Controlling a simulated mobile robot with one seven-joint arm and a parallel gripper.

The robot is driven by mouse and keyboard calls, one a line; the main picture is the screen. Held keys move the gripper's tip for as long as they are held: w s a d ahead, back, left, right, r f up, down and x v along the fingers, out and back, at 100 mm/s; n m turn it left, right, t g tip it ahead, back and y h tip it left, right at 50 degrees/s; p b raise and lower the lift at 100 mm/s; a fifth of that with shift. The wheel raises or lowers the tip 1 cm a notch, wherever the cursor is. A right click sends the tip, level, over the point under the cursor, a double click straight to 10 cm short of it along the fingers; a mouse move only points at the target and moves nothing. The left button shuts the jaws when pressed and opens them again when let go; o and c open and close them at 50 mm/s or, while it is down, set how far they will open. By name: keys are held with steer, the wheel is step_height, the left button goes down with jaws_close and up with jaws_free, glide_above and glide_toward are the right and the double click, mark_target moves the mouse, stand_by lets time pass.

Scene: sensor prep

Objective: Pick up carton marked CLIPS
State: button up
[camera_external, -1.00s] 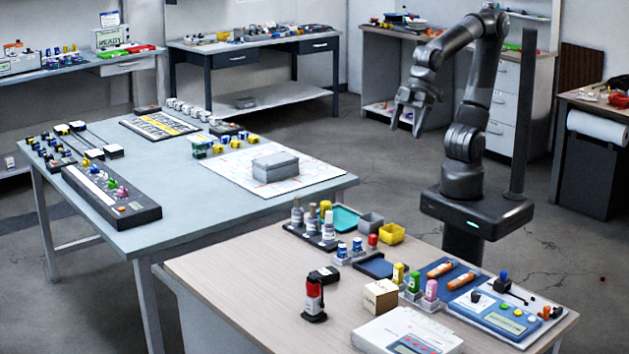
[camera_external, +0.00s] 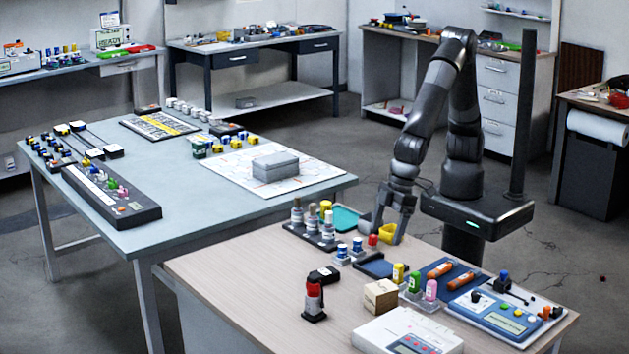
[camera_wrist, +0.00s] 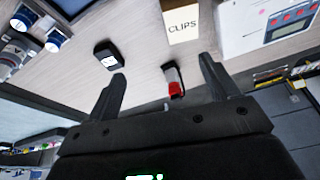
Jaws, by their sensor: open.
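The carton marked CLIPS (camera_external: 380,296) is a small tan box on the wooden table, behind the white device. In the wrist view the carton (camera_wrist: 182,24) shows its CLIPS label near the top edge, partly cut off by the frame. My gripper (camera_external: 391,238) is over the table's back edge, by the yellow bin, well apart from the carton. In the wrist view my gripper (camera_wrist: 162,78) is open, with nothing between its fingers. The carton lies beyond the fingertips, up and slightly right.
A white device (camera_external: 408,332) stands close in front of the carton. Green and pink bottles (camera_external: 422,287) stand to its right, and a blue tray (camera_external: 381,266) lies behind it. A red-and-black item (camera_external: 313,299) and a black box (camera_external: 324,274) stand left, with bare tabletop around them.

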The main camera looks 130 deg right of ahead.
glide_toward(383, 286)
steer(key=shift+x, duration=0.95)
steer(key=x, duration=0.4)
steer(key=shift+w+f, duration=0.15)
steer(key=shift+f, duration=0.1)
steer(key=shift+x, duration=3.15)
steer(key=shift+c, duration=0.4)
steer(key=c, duration=1)
steer(key=shift+r, duration=0.1)
